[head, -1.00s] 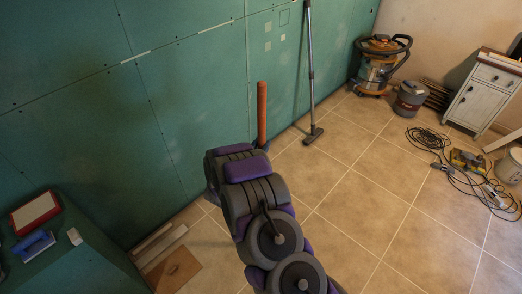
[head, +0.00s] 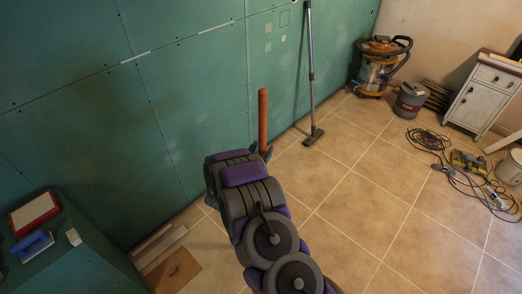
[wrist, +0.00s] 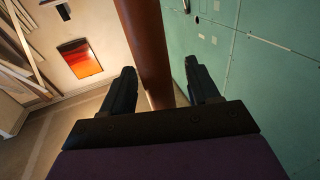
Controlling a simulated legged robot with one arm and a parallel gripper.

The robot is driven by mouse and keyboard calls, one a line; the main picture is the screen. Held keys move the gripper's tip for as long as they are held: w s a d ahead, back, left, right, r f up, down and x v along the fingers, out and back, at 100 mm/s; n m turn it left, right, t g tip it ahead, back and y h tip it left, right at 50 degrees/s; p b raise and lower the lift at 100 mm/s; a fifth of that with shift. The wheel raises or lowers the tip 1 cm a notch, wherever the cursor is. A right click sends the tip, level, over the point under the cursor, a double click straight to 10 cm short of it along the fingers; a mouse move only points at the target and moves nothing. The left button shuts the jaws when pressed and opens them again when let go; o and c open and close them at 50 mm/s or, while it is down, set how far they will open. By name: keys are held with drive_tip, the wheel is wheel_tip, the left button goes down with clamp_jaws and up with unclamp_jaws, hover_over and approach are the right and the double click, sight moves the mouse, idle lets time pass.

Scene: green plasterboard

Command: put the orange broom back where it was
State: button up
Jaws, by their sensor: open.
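The orange broom shows as an upright reddish-orange handle (head: 263,118) in front of the green wall in the head view. Its lower part is hidden behind my arm. In the wrist view the handle (wrist: 145,40) passes between the two dark fingers of my gripper (wrist: 160,68). The fingers are open, one on each side, with a visible gap to the handle at the tips. In the head view my gripper (head: 264,154) is mostly hidden behind my wrist. The broom's head is not in view.
A vacuum tube with floor nozzle (head: 314,134) leans on the green wall (head: 190,80) to the right. A shop vacuum (head: 377,72), a bucket (head: 410,100), a cabinet (head: 484,95) and cables (head: 430,140) stand farther right. The tiled floor (head: 370,190) between is clear.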

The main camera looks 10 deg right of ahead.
drive_tip(key=p+v, duration=0.1)
drive_tip(key=v, duration=1.1)
drive_tip(key=w+a+r+g+y, duration=0.3)
drive_tip(key=w+a+r+y, duration=0.15)
drive_tip(key=a+y, duration=0.45)
drive_tip(key=s+a+r+n+g+y, duration=0.3)
drive_tip(key=s+r+n+g+y, duration=0.15)
drive_tip(key=s+r, duration=0.55)
drive_tip(key=s+d+r+n+g+h, duration=0.1)
drive_tip(key=s+d, duration=0.5)
drive_tip(key=s, duration=0.6)
drive_tip(key=s+d+r+g, duration=0.4)
drive_tip(key=s+d+g, duration=0.1)
drive_tip(key=s, duration=0.8)
drive_tip(key=s+d+r+n+g+h, duration=0.1)
drive_tip(key=s+d+r+g, duration=0.2)
drive_tip(key=s+d, duration=0.5)
drive_tip(key=s, duration=0.4)
drive_tip(key=shift+s+n+h, duration=0.25)
drive_tip(key=shift+n+h, duration=0.1)
drive_tip(key=shift+d, duration=0.1)
